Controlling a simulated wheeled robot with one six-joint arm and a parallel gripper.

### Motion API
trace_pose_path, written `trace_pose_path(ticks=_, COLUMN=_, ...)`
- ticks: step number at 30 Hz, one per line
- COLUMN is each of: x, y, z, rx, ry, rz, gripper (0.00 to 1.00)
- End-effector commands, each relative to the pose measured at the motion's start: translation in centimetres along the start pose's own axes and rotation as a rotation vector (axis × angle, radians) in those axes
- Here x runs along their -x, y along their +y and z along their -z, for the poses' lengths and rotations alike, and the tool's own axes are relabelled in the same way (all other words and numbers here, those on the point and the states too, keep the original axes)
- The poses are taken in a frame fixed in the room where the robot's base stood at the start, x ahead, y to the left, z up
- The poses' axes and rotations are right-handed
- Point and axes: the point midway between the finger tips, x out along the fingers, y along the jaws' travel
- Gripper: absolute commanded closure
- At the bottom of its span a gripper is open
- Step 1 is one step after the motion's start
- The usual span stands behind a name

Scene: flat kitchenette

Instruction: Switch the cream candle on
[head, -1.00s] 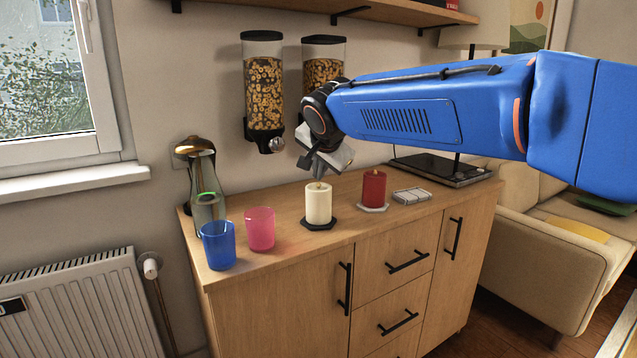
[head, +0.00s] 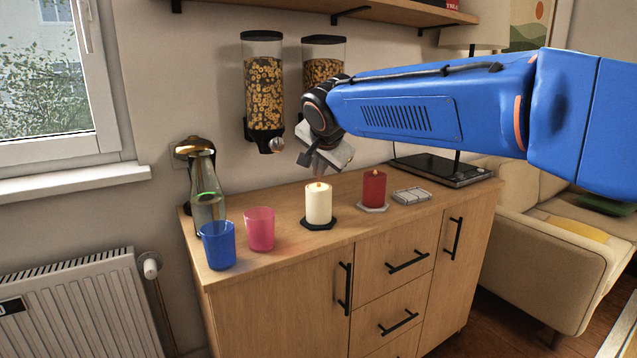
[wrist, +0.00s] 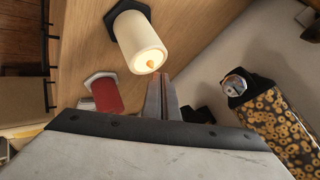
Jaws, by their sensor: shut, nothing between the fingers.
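The cream candle (head: 319,205) stands upright on a black hexagonal base (head: 319,224) on the wooden cabinet. A small orange flame-shaped tip shows on its top; it looks lit. In the wrist view the cream candle (wrist: 140,42) lies just beyond my fingertips, with its orange tip facing the camera. My gripper (wrist: 163,80) is shut and empty. In the head view it hangs above and slightly behind the candle, apart from it. The fingertips are hard to make out there.
A red candle (head: 374,190) on a pale base stands close to the right. A pink cup (head: 259,230), a blue cup (head: 218,246) and a glass bottle (head: 204,200) are to the left. Cereal dispensers (head: 263,95) hang behind. A grey slotted dish (head: 412,196) lies at right.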

Motion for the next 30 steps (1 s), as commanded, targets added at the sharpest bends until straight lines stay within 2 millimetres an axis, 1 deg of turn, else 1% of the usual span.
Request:
trace_pose_path(ticks=10, x=0.3, y=-0.2, z=0.2, rx=0.0, ry=0.0, rz=0.0, gripper=1.0)
trace_pose_path(ticks=30, x=3.9, y=-2.9, z=2.8, rx=-0.001, ry=0.0, rz=0.001, gripper=1.0)
